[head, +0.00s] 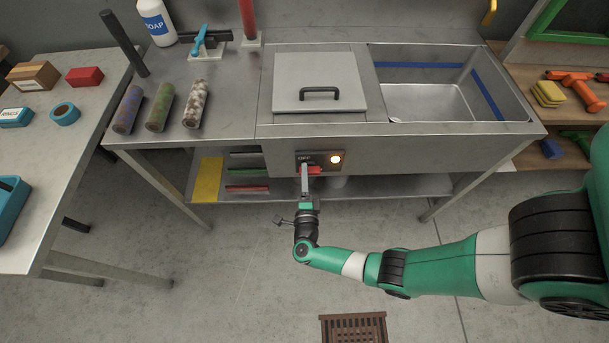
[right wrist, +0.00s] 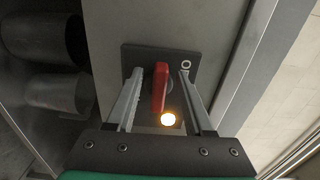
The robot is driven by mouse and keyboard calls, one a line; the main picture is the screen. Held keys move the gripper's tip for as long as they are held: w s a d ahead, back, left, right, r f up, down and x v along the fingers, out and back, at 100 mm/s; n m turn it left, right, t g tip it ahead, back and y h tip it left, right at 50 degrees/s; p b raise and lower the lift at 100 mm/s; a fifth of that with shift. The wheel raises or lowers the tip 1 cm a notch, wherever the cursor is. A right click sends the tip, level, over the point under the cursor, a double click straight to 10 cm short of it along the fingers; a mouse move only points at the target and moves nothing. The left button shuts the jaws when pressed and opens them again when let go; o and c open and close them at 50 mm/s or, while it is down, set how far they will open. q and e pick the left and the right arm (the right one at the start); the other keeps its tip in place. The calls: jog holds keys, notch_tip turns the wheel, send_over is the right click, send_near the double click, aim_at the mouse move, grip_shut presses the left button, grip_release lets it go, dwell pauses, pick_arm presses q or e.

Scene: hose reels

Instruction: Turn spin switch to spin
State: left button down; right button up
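The spin switch is a red handle (head: 316,170) on a dark panel (head: 323,156) on the front of the steel sink unit. The panel carries an "OFF" label and a lit yellow-orange lamp (head: 336,159). My right gripper (head: 305,168) is at the switch, partly covering it in the head view. In the right wrist view, the red handle (right wrist: 160,87) stands between the two fingers of the open right gripper (right wrist: 160,90), with a gap on each side. The lamp (right wrist: 168,119) glows near the handle's lower end. My left gripper is not in view.
A lidded compartment (head: 318,80) and an open basin (head: 435,100) are in the sink unit's top. A lower shelf (head: 380,186) runs beneath it. Side tables stand left and right. The floor in front is clear except for a brown drain grate (head: 353,328).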

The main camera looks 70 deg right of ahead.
jog(key=shift+a, duration=0.1)
jog(key=p+v, duration=0.1)
jog(key=v, duration=1)
jog(key=shift+a, duration=0.15)
jog(key=shift+s, duration=0.15)
